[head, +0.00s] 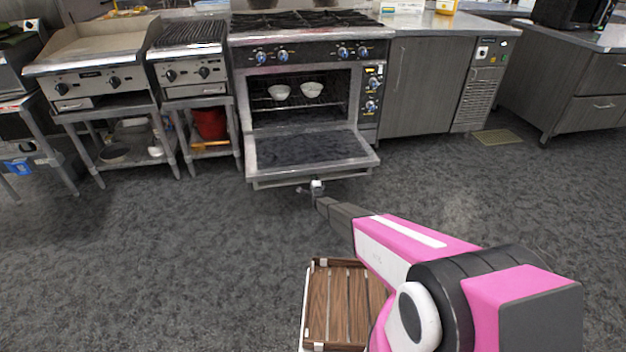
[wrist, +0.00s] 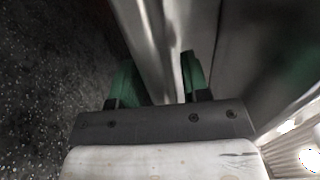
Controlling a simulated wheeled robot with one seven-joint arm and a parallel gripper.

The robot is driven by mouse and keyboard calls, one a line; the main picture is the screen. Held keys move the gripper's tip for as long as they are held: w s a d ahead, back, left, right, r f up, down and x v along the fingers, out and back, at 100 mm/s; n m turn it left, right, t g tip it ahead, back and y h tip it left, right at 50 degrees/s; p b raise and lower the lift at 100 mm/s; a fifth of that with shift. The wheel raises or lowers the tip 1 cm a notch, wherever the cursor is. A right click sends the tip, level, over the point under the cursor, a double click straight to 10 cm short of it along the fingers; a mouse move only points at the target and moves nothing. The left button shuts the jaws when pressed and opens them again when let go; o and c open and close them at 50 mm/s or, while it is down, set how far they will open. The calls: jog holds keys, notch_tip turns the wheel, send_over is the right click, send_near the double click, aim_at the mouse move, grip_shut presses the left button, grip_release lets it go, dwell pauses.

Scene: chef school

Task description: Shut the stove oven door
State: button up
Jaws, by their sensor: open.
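The stove oven door (head: 312,149) hangs open, folded down and sloping out from the oven (head: 300,105). Its inner face is up. My gripper (head: 317,187) is just below the door's front edge, near its middle. In the wrist view, a pale metal bar (wrist: 150,35) of the door's front runs between the green fingers of my gripper (wrist: 160,82). The fingers are open, one on each side of it. I cannot tell whether either finger touches it, or whether it is the handle or the door's edge.
Two white bowls (head: 296,91) sit on the rack inside the oven. A griddle (head: 95,65) and a grill (head: 190,55) stand to the left, and a grey cabinet (head: 418,88) to the right. The dark floor (head: 180,240) before the door is clear.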

jog(key=shift+w, duration=0.3)
jog(key=shift+c, duration=0.3)
